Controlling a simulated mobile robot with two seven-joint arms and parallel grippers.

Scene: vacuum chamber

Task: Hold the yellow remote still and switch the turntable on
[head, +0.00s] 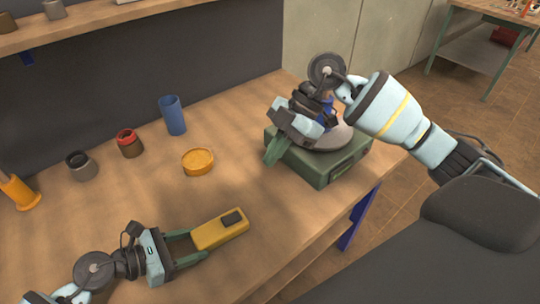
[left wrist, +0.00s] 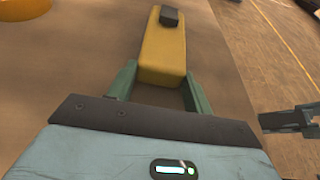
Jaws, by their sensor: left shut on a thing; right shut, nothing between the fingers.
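The yellow remote (head: 212,236) lies on the workbench with a dark block-like button (head: 232,217) on its far end. It also shows in the left wrist view (left wrist: 163,55), pointing away from me. My left gripper (head: 193,248) is shut on the near end of the remote, one green finger on each side; the button end is uncovered. The turntable (head: 322,171) is a green box with a grey round plate (head: 335,139) on top, at the bench's right end.
An orange round dish (head: 198,161) lies mid-bench. Behind it stand a blue cup (head: 173,115), a red-topped jar (head: 129,143) and a dark grey jar (head: 81,165). An orange object (head: 19,191) is at far left. The bench's front edge runs close to the remote.

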